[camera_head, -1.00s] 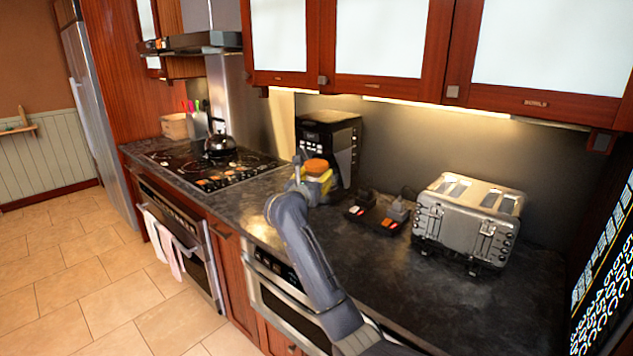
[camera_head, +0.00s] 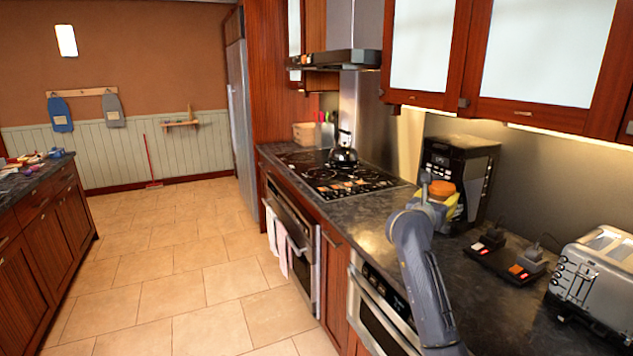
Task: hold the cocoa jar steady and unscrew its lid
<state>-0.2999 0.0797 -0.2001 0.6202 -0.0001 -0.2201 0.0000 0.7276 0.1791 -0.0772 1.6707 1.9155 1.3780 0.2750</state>
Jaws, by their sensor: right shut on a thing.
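The cocoa jar (camera_head: 449,205), yellow with an orange-brown lid (camera_head: 441,188), is upright over the counter in front of the black coffee maker. My right gripper (camera_head: 428,206) is shut on the jar, at its left side. My own forearm hides part of the jar's lower side, and I cannot tell whether its base touches the counter. The lid sits on the jar's top. My left gripper is not in view.
A black coffee maker (camera_head: 457,170) stands close behind the jar. A dark tray (camera_head: 506,259) and a silver toaster (camera_head: 597,277) are to the right. The stove (camera_head: 340,182) with a kettle (camera_head: 343,154) is at the left. The tiled floor (camera_head: 190,280) is clear.

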